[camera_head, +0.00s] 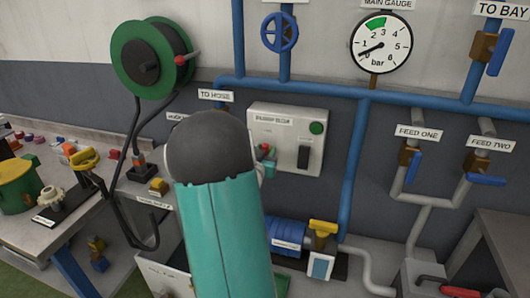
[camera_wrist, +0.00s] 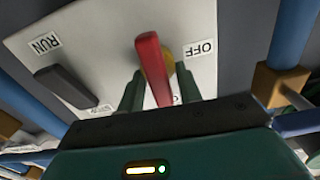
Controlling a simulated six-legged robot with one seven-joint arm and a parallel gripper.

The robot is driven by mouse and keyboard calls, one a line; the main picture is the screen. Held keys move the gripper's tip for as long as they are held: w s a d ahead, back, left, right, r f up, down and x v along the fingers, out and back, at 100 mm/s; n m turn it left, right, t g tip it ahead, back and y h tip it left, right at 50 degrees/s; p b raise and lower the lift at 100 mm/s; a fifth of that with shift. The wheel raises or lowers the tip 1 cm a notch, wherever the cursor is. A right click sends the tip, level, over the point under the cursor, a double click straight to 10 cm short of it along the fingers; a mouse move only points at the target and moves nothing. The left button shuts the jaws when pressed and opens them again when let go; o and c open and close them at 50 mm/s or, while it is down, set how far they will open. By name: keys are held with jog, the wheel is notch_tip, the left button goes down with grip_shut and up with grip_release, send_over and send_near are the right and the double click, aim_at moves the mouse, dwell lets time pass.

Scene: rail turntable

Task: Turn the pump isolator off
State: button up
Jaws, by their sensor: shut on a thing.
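The pump isolator is a red lever (camera_wrist: 152,62) on a yellow base on a pale panel (camera_wrist: 100,45). In the wrist view it stands between the fingers of my gripper (camera_wrist: 162,88), which is shut on it. An OFF label (camera_wrist: 201,48) is just right of the lever, and a RUN label (camera_wrist: 46,43) is at far left above a black handle (camera_wrist: 66,86). In the head view the panel (camera_head: 262,125) is on the wall. My arm hides its left part, and only a little red of the lever (camera_head: 265,148) shows beside my gripper (camera_head: 268,165).
A green lamp or button (camera_head: 316,128) and a black handle (camera_head: 304,153) are on the panel's right. A blue pipe (camera_head: 355,165) runs down close beside it. A hose reel (camera_head: 150,58) hangs at upper left. A blue pump (camera_head: 288,234) sits below the panel.

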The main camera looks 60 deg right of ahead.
jog(key=m, duration=0.5)
jog(key=shift+s+f, duration=0.1)
jog(key=shift+s, duration=0.2)
jog(key=m, duration=0.5)
jog(key=shift+s+f+m, duration=0.15)
jog(key=shift+f+m, duration=0.05)
jog(key=shift+m, duration=0.2)
jog(key=m, duration=0.6)
jog(key=shift+f, duration=0.3)
jog(key=shift+m, duration=0.4)
jog(key=o, duration=0.6)
jog(key=shift+s, duration=0.1)
jog(key=a, duration=0.4)
jog(key=s+a, duration=0.1)
jog(key=a, duration=0.4)
jog(key=s+a, duration=0.1)
jog(key=a, duration=0.3)
jog(key=shift+s+a, duration=0.1)
jog(key=shift+a, duration=0.15)
